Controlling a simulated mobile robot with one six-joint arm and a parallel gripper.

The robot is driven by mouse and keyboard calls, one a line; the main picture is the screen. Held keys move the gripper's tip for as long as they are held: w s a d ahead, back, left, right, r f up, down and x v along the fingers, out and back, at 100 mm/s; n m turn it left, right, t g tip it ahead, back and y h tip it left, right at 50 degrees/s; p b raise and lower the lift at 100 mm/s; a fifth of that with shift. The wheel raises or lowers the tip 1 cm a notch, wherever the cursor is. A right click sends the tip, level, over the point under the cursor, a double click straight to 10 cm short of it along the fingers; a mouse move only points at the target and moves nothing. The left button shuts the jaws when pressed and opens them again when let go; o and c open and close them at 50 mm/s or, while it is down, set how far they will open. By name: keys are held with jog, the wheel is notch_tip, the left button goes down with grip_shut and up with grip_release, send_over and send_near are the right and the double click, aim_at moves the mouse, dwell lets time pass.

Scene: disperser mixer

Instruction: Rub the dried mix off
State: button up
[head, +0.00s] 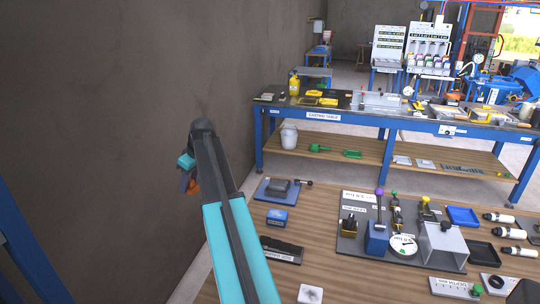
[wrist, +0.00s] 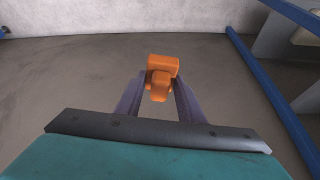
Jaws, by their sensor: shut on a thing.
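My gripper (wrist: 158,88) is shut on an orange block-like thing (wrist: 162,66) in the wrist view. The orange thing sits between the two fingertips, and I cannot tell what it is. Below it in that view is bare grey-brown floor, with no touching surface. In the head view, the arm reaches up and left, and my gripper (head: 190,182) is partly hidden behind the arm's end, near the wall. A bit of orange (head: 193,187) shows there. I cannot make out any dried mix in either view.
A wooden bench (head: 330,208) at lower right carries a grey tool board (head: 350,246), a blue tray (head: 462,215) and several bottles. A blue-framed casting table (head: 350,119) stands behind. A plain wall (head: 90,100) is at left. Blue rails (wrist: 268,85) run along the wrist view's right side.

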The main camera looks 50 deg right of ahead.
jog(key=s+d+r+p, duration=0.1)
jog(key=s+d, duration=0.4)
jog(key=d, duration=0.4)
jog(key=s+d+r+n+p, duration=0.1)
jog(key=s+d+r, duration=0.1)
jog(key=s+d, duration=0.4)
jog(key=s+d+r+n+p, duration=0.1)
jog(key=s+d, duration=0.5)
jog(key=d, duration=0.5)
jog(key=shift+d+r+y, duration=0.25)
jog(key=shift+d+y, duration=0.1)
jog(key=shift+y, duration=0.05)
